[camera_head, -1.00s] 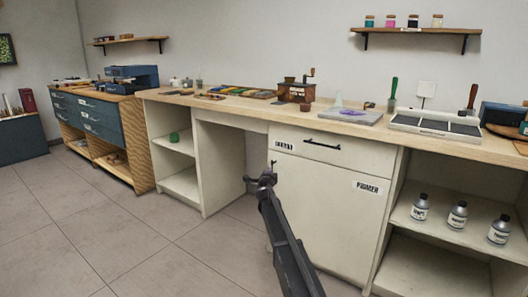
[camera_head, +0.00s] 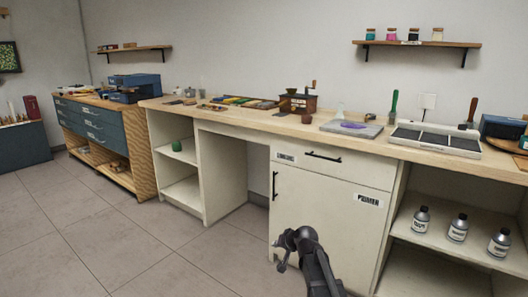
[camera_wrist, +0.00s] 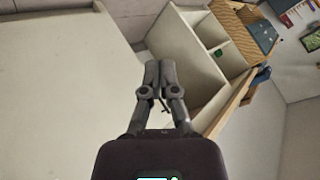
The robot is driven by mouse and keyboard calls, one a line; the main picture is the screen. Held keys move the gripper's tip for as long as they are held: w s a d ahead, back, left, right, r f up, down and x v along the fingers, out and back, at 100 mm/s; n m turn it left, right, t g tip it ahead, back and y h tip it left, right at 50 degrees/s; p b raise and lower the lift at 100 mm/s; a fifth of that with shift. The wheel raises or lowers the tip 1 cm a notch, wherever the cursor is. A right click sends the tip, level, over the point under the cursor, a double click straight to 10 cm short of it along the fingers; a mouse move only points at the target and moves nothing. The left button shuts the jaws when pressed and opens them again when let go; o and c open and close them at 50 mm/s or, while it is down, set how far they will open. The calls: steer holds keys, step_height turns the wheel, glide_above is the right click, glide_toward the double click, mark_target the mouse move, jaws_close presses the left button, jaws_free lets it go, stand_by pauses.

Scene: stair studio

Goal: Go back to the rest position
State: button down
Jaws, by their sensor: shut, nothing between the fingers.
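My gripper (camera_head: 283,262) is at the lower middle of the head view, in front of the white cabinet door (camera_head: 312,225) and low, below the worktop. In the wrist view my gripper (camera_wrist: 158,66) points away from the camera with its two fingers together. It is shut and holds nothing. The white cabinet front also fills the left of the wrist view (camera_wrist: 60,80). A gap between gripper and cabinet cannot be judged.
The long wooden worktop (camera_head: 250,119) carries trays, a grinder (camera_head: 298,102) and a grey slab (camera_head: 352,129). Labelled bottles (camera_head: 458,228) stand on the open shelf at right. Tiled floor (camera_head: 120,235) at left is clear. A blue-drawer cabinet (camera_head: 92,125) stands further left.

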steer(key=s+d+f+n+g+h+p, duration=0.1)
steer(key=s+d+g+h, duration=0.2)
steer(key=s, duration=0.6)
steer(key=s+d+f+g+h, duration=0.1)
steer(key=s+d+f+g, duration=0.1)
steer(key=s+d, duration=0.5)
steer(key=s+d+f+n+g+h+p, duration=0.1)
steer(key=s+d+g+h, duration=0.15)
steer(key=s, duration=0.85)
step_height(320, 180, up, 38)
steer(key=w+p, duration=0.1)
steer(key=p, duration=3.6)
steer(key=shift+f+y+p, duration=0.15)
steer(key=shift+y+p, duration=0.25)
steer(key=shift+y, duration=0.05)
steer(key=shift+g, duration=0.25)
